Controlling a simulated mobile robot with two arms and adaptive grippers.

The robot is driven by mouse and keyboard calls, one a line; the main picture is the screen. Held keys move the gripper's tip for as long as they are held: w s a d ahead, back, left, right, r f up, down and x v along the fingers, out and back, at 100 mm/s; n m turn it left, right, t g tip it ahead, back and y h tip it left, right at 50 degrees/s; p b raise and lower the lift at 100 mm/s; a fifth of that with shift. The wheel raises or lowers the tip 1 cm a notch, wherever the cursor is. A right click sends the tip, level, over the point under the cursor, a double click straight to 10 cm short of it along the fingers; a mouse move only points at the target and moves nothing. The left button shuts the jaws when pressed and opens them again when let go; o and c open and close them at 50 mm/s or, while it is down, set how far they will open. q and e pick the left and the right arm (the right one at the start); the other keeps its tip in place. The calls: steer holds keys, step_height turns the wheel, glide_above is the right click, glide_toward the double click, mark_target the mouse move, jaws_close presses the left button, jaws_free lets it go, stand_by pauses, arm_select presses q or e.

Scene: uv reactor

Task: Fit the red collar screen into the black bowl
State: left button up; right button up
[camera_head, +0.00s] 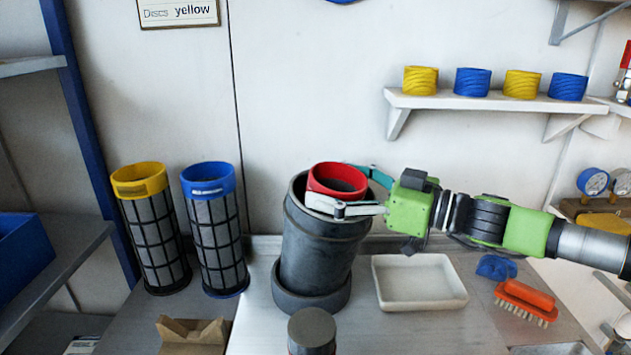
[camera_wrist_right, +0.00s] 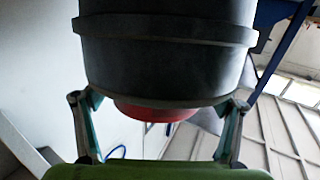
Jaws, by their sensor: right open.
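The black bowl (camera_head: 325,240) is a tall dark vessel standing upright on a round base on the bench. The red collar (camera_head: 338,179) of the screen sits in the bowl's mouth and stands a little above its rim; the screen's body is hidden inside. My right gripper (camera_head: 332,187) comes in from the right, open, with its fingers on either side of the red collar at rim height. In the right wrist view, its fingers (camera_wrist_right: 163,102) are spread wide beside the black bowl (camera_wrist_right: 165,55), and the red collar (camera_wrist_right: 155,111) shows between them. Finger contact cannot be told. My left gripper is out of view.
A yellow-collared screen (camera_head: 152,232) and a blue-collared screen (camera_head: 216,230) stand left of the bowl. A white tray (camera_head: 420,303), a blue cloth (camera_head: 496,267) and an orange brush (camera_head: 527,300) lie to the right. A dark cylinder (camera_head: 311,330) stands in front.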

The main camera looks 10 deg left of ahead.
mark_target(361, 198)
steer(key=shift+s+d+f, duration=0.2)
steer(key=shift+d+f, duration=0.05)
steer(key=shift+d, duration=0.3)
steer(key=shift+s+d+f, duration=0.15)
steer(key=shift+d+f, duration=0.1)
steer(key=shift+d, duration=0.25)
steer(key=shift+s+d+f, duration=0.2)
steer(key=shift+d+f, duration=0.05)
steer(key=shift+d, duration=0.3)
steer(key=x, duration=0.8)
steer(key=shift+w+a+f, duration=0.15)
steer(key=shift+f, duration=0.1)
steer(key=shift+r, duration=0.15)
steer(key=shift+r, duration=0.15)
